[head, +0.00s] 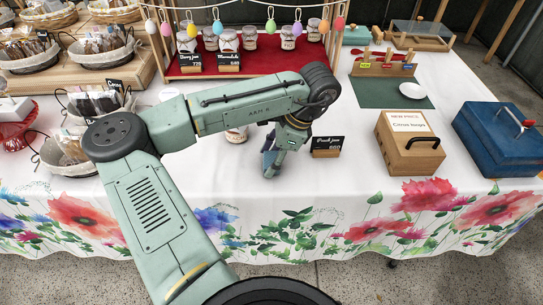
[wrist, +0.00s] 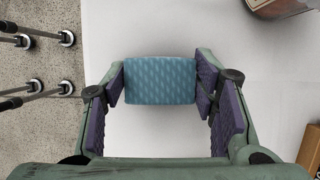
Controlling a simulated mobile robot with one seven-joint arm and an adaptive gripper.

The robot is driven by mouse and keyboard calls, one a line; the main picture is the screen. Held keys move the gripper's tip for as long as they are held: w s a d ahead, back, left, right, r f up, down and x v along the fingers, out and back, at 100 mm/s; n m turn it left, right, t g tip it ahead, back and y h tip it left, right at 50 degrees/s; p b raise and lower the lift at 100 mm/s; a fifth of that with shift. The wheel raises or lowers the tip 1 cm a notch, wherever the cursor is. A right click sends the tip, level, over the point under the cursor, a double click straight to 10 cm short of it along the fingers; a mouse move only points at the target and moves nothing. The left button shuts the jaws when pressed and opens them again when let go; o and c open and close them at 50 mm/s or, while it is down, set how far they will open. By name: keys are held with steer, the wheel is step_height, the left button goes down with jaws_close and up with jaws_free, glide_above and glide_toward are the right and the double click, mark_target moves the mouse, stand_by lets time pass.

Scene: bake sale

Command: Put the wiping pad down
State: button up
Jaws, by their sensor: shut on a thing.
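The wiping pad (wrist: 160,80) is a blue, lightly patterned block in the wrist view. It sits between the purple-lined fingers of my gripper (wrist: 161,88), which is shut on its two ends. In the head view my gripper (head: 272,163) points down over the white tablecloth (head: 215,175), near the table's front edge and left of a small black sign. The pad cannot be made out clearly in the head view. I cannot tell whether it touches the cloth.
The small black sign (head: 327,146) stands close right of my gripper. A jar (head: 237,134) is partly behind my arm. A wooden box (head: 409,143) and a blue box (head: 497,138) stand to the right. Baskets (head: 65,157) are at the left. Cloth left of my gripper is clear.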

steer(key=shift+f, duration=0.25)
steer(key=shift+s+f, duration=0.1)
steer(key=shift+f, duration=0.2)
steer(key=o, duration=1.2)
steer(key=shift+f, duration=0.15)
steer(key=shift+r+b, duration=0.35)
steer(key=shift+b, duration=0.15)
steer(key=v, duration=1.1)
steer(key=shift+s+d+b, duration=0.15)
steer(key=shift+d+b, duration=0.2)
steer(key=shift+b, duration=0.05)
